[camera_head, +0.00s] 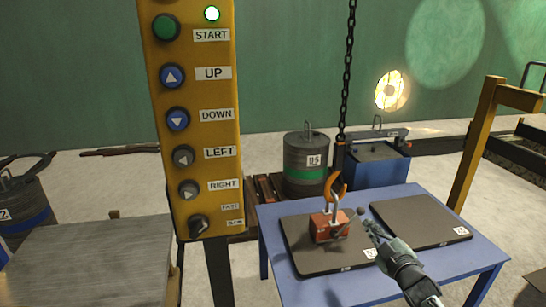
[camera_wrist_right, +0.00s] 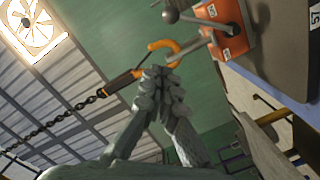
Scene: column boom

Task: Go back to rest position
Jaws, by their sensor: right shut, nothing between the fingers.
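My right gripper (camera_head: 371,229) is over the blue table (camera_head: 345,290), just right of a red-orange block with a lever (camera_head: 327,226). Its fingers are shut and empty; in the wrist view the fingertips (camera_wrist_right: 160,85) meet. The block stands on the left dark plate (camera_head: 300,256) and shows at the top right of the wrist view (camera_wrist_right: 228,35). An orange hook (camera_head: 337,186) hangs from a chain (camera_head: 347,75) right at the block's metal loop. I cannot tell whether it is through the loop. The hook (camera_wrist_right: 165,46) appears just beyond my fingertips. My left gripper is out of view.
A yellow button panel (camera_head: 193,130) stands left of the blue table, its top light lit. The right dark plate (camera_head: 425,222) is bare. Behind are a dark cylinder (camera_head: 305,160) and a blue box (camera_head: 378,168). A yellow post (camera_head: 475,140) rises at right. A grey table (camera_head: 90,260) is front left.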

